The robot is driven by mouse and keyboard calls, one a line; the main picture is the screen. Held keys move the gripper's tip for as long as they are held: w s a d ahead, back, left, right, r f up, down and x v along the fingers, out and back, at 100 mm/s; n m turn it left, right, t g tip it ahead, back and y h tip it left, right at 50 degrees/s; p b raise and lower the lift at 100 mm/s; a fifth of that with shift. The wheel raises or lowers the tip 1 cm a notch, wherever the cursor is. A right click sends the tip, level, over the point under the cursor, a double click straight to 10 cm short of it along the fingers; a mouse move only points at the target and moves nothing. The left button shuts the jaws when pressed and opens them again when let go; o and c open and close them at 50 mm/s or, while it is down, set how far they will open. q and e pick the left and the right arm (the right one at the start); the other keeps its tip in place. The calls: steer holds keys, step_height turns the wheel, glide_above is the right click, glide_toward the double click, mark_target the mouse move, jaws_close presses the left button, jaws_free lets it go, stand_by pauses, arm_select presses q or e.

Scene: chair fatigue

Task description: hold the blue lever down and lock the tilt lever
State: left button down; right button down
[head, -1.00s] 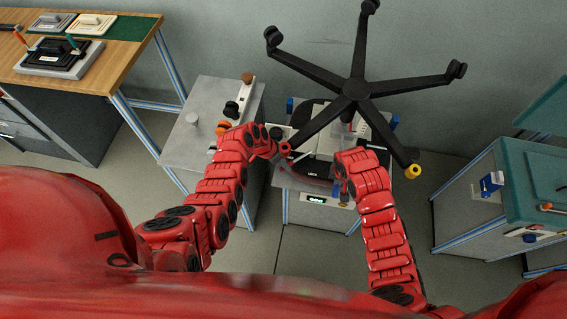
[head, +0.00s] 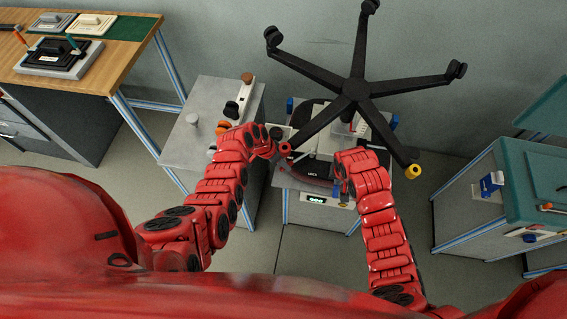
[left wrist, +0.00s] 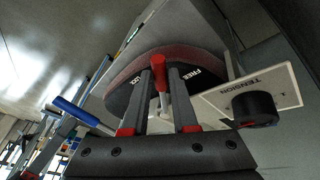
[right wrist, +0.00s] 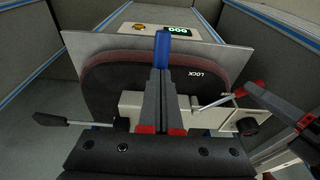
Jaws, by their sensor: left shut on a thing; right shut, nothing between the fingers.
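The chair's tilt lever, a thin metal rod with a red tip (left wrist: 160,78), is between the fingers of my left gripper (left wrist: 160,75), which is shut on it. Behind it the dark seat pad (left wrist: 203,54) carries the words FREE and LOCK. The right wrist view shows the tilt lever's rod (right wrist: 213,102) running to my left gripper (right wrist: 245,90). The blue lever (right wrist: 162,48) stands straight ahead of my right gripper (right wrist: 161,73), which is shut and empty. Its fingertips overlap the lever's lower part; whether they touch is unclear.
The black five-legged chair base (head: 355,88) sticks up above both grippers. A black paddle lever (right wrist: 50,119) and a black tension knob (right wrist: 247,126) flank the mechanism. A grey cabinet (head: 190,140) stands left, a teal-topped one (head: 530,180) right. A green-lit display (right wrist: 178,31) is on the stand.

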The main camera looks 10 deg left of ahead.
arm_select(q)
steer(key=shift+d, duration=0.1)
steer(key=shift+s+d+f+n, duration=0.1)
steer(key=shift+s+d+n, duration=0.5)
steer(key=shift+s, duration=0.05)
steer(key=shift+s+d+n+t, duration=0.4)
steer(key=shift+d+n, duration=0.15)
steer(key=shift+n, duration=0.05)
steer(key=shift+d+y, duration=0.1)
steer(key=shift+y, duration=0.2)
steer(key=c, duration=0.7)
jaws_free()
